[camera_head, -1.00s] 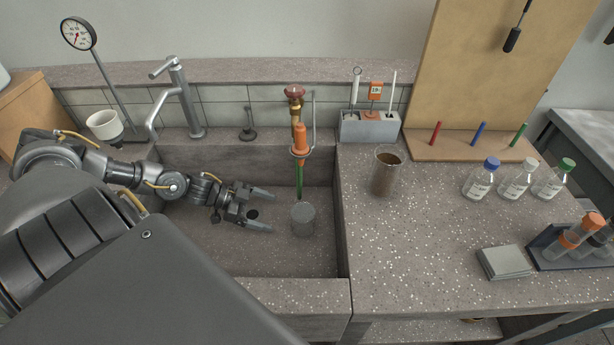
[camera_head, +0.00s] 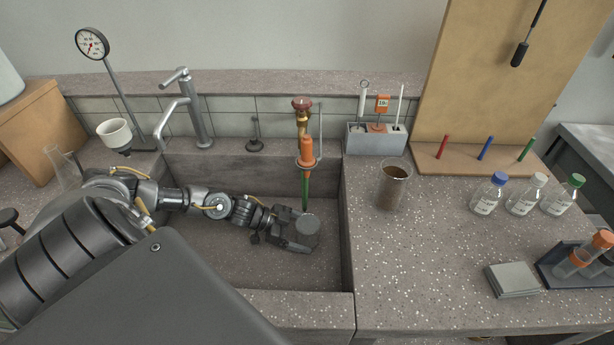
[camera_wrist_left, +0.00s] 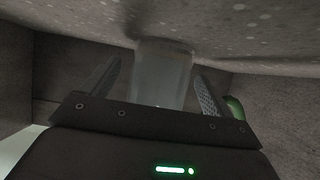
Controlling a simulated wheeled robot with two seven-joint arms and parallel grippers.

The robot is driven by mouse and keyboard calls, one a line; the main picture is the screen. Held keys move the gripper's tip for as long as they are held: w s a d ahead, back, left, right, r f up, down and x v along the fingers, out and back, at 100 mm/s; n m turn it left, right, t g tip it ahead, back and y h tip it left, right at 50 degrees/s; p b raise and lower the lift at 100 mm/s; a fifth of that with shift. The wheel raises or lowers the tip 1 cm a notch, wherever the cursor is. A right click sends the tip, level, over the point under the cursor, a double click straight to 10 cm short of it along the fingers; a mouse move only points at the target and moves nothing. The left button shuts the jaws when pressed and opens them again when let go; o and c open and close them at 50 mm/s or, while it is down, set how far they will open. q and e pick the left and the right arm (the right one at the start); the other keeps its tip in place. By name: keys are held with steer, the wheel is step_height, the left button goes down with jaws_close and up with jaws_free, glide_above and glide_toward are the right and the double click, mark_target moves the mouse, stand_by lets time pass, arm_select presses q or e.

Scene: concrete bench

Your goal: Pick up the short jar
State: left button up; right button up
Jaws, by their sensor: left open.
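The short jar (camera_head: 307,229) is a small grey translucent cylinder in the sink, below the green and orange tap fitting. My left gripper (camera_head: 301,236) reaches in from the left, with its fingers at the jar. In the left wrist view the jar (camera_wrist_left: 161,76) stands between the two open fingers of the left gripper (camera_wrist_left: 159,88), with a gap showing on each side. The jar's base is hidden in the wrist view. My right gripper is not in view.
The sink (camera_head: 240,285) has walls around the jar. The orange tap fitting (camera_head: 306,152) hangs close behind it. A beaker of brown liquid (camera_head: 392,188) stands on the counter to the right. A steel faucet (camera_head: 195,110) stands behind the sink.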

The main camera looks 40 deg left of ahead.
arm_select(q)
steer(key=shift+d, duration=0.1)
steer(key=shift+c, duration=0.2)
steer(key=c, duration=1.5)
